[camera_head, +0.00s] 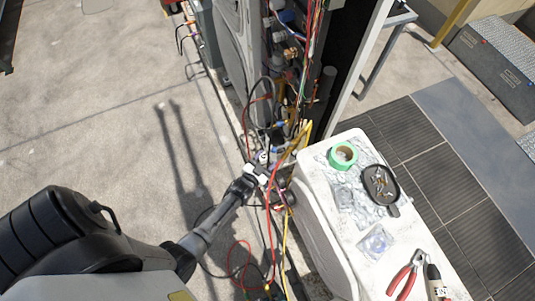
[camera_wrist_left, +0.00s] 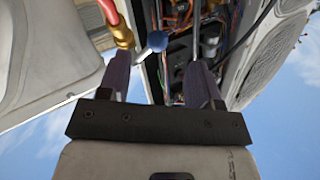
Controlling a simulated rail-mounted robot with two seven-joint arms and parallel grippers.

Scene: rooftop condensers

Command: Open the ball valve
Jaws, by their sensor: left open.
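The ball valve's blue-tipped lever (camera_wrist_left: 155,42) shows in the left wrist view, slanting up between my two fingers, nearer the left one. A brass fitting (camera_wrist_left: 120,28) with a red hose is at the upper left, close to the left fingertip. My left gripper (camera_wrist_left: 158,64) is open, with a clear gap between its fingers. I cannot tell whether a finger touches the lever. In the head view my left gripper (camera_head: 257,173) reaches the hoses beside the opened condenser unit; the valve is too small to make out there. My right gripper is not in view.
The opened condenser unit (camera_head: 236,42) has tangled wires and pipes inside. Red and yellow hoses (camera_head: 272,222) hang around my gripper. A white unit (camera_head: 320,225) at the right carries green tape (camera_head: 343,155), a black tray (camera_head: 380,186) and red pliers (camera_head: 404,278). The concrete at left is clear.

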